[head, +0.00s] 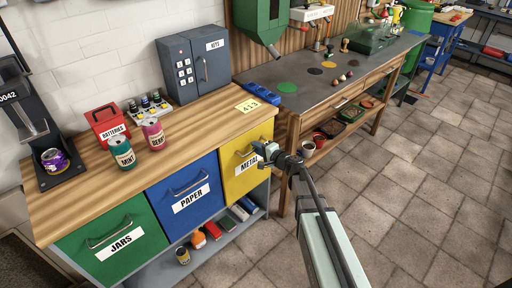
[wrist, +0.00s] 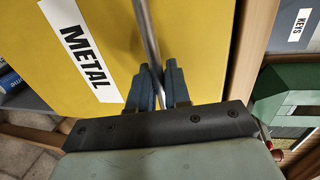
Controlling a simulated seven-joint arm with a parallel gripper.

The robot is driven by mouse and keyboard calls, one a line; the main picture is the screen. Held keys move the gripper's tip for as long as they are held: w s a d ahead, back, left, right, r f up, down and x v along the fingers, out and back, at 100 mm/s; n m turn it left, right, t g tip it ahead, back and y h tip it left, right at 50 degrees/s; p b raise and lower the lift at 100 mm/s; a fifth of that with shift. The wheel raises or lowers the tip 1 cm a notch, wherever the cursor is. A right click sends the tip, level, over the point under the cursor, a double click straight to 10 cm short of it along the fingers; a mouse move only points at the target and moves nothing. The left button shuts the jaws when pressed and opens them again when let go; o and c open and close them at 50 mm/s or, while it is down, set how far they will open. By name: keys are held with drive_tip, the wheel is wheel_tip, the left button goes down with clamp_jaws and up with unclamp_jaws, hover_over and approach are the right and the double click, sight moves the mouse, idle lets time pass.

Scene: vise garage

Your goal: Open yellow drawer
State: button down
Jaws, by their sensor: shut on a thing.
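The yellow drawer (head: 235,184) labelled METAL is at the right end of the wooden-topped cabinet in the head view. Its front looks about flush with the blue drawer beside it. In the wrist view the yellow front (wrist: 205,35) fills most of the picture, with the metal bar handle (wrist: 146,35) running down between my fingers. My gripper (head: 261,152) is at the drawer front, and in the wrist view my gripper (wrist: 158,88) is shut on the handle. The part of the handle between the fingertips is partly hidden.
The blue PAPER drawer (head: 178,215) and green JARS drawer (head: 90,240) are to the left. An open shelf (head: 165,275) below holds several items. Cans, a red box (head: 107,125) and a grey KEYS box (head: 195,68) stand on top. The tiled floor (head: 420,200) in front is clear.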

drive_tip(key=f+v, duration=0.2)
drive_tip(key=v, duration=0.8)
drive_tip(key=f+v, duration=0.2)
drive_tip(key=v, duration=0.8)
drive_tip(key=shift+s+d, duration=0.45)
drive_tip(key=shift+d, duration=0.05)
drive_tip(key=shift+f, duration=0.1)
drive_tip(key=c, duration=1.3)
unclamp_jaws()
drive_tip(key=shift+w+a, duration=0.1)
